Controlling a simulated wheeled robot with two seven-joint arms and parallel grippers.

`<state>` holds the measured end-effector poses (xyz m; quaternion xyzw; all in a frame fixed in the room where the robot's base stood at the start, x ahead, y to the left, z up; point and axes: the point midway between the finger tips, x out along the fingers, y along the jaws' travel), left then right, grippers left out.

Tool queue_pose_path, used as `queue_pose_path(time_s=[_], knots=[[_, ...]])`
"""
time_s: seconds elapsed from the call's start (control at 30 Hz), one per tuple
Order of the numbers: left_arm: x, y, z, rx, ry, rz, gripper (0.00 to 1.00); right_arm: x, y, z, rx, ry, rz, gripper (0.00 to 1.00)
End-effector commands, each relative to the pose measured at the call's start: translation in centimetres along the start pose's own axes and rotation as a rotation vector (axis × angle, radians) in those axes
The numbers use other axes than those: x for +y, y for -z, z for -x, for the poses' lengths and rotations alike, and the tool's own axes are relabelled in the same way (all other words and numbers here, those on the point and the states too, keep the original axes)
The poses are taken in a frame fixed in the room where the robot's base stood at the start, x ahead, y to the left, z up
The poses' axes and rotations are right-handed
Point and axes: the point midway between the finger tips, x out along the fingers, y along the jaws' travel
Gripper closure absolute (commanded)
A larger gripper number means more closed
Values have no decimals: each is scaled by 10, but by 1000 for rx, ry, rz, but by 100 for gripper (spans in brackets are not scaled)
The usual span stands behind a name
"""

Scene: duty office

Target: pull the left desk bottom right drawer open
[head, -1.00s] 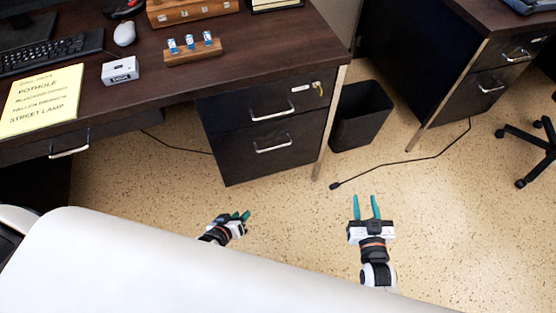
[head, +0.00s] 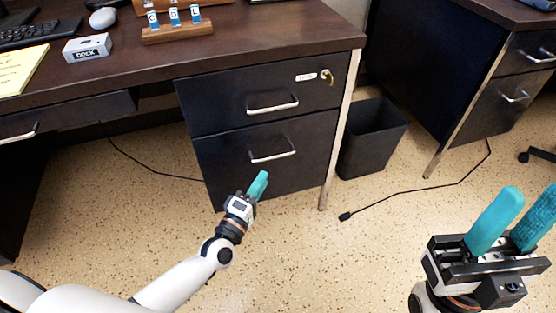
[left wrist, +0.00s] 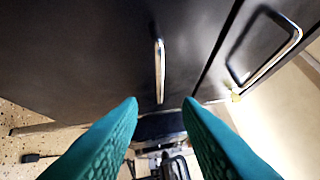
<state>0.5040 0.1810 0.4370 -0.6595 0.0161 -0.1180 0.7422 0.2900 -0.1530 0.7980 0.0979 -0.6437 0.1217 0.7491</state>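The left desk's bottom right drawer (head: 225,155) is a black front with a silver bar handle (head: 272,156), and it looks shut. In the left wrist view the drawer front (left wrist: 80,60) fills the left, with its handle (left wrist: 159,70) ahead of and above the fingertips. My left gripper (head: 259,184) is just in front of and below the handle, apart from it. Its teal fingers (left wrist: 163,105) are spread and empty. My right gripper (head: 520,215) is open and empty at the lower right, over the floor, well away from the drawer.
The top drawer (head: 230,98) above, with a key (head: 326,76) in its lock, looks shut. A metal desk leg (head: 338,140) and a black bin (head: 372,138) stand right of the drawers.

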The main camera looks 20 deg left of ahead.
Motion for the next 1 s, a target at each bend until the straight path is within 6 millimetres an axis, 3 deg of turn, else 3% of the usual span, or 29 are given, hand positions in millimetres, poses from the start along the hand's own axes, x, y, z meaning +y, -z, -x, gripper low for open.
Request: queue_pose_path(time_s=[0.3,0.5,0.93,1.0], knots=[[1,0,-65,-2,3,0,68,0,4,-4,-35,-15,5,64],[1,0,-92,0,0,-2,68,0,5,-7,-52,-22,8,64],[0,0,-101,1,-2,-2,68,0,6,-9,-52,-23,8,64],[0,0,-101,1,-2,-2,80,0,6,-9,-52,-23,8,64]])
